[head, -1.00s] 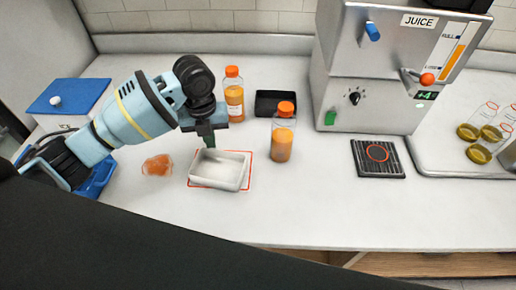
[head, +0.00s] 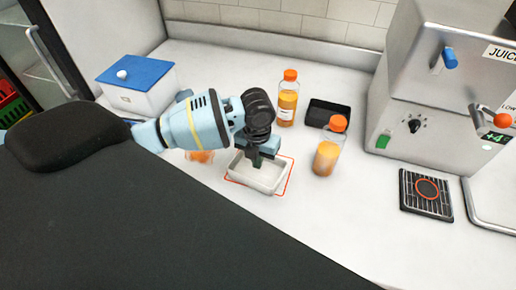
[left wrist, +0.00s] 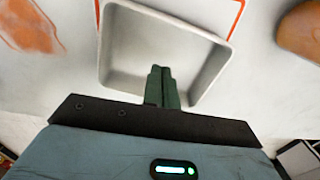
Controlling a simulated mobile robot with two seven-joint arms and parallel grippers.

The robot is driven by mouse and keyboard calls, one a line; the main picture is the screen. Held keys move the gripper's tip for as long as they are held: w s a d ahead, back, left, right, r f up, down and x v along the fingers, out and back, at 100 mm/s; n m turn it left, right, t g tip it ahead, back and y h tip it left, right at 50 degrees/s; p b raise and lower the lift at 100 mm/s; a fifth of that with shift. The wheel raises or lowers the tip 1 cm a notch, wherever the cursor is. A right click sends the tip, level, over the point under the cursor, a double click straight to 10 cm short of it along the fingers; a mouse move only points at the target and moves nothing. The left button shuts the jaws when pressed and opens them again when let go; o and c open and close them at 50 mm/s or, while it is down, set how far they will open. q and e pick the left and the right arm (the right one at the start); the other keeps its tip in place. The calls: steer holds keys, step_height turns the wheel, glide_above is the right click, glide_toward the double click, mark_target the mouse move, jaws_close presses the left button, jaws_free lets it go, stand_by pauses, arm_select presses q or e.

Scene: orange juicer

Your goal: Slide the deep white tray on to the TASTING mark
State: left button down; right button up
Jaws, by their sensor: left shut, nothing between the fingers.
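The deep white tray (head: 254,184) stands on the white counter, mostly inside a red outlined mark (head: 288,183). The red line shows beyond the tray on the right and a little at the left; no lettering is readable. My left gripper (head: 257,163) points down into the tray, shut and empty. In the left wrist view, its dark green fingertips (left wrist: 162,70) are together over the near part of the tray (left wrist: 195,65), close to its near wall. I cannot tell whether they touch it. The red line (left wrist: 238,18) also shows there. My right gripper is out of view.
An orange-capped bottle (head: 327,155) stands right of the tray, another (head: 287,103) behind it. A black tray (head: 328,114) and the juicer (head: 425,95) stand farther right. An orange patch (head: 200,156) lies left. The counter in front is clear.

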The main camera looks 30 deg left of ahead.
mark_target(263, 164)
arm_select(q)
step_height(263, 164, down, 2)
steer(key=shift+w+a+r, duration=0.1)
steer(key=shift+w+a, duration=0.05)
steer(key=shift+w, duration=0.95)
steer(key=shift+w+a, duration=0.15)
steer(key=shift+w, duration=0.75)
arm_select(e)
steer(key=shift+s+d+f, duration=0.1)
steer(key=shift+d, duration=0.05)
arm_select(q)
steer(key=shift+w+a+b, duration=0.1)
steer(key=shift+w+b, duration=0.25)
steer(key=shift+w, duration=0.75)
steer(key=shift+a, duration=0.1)
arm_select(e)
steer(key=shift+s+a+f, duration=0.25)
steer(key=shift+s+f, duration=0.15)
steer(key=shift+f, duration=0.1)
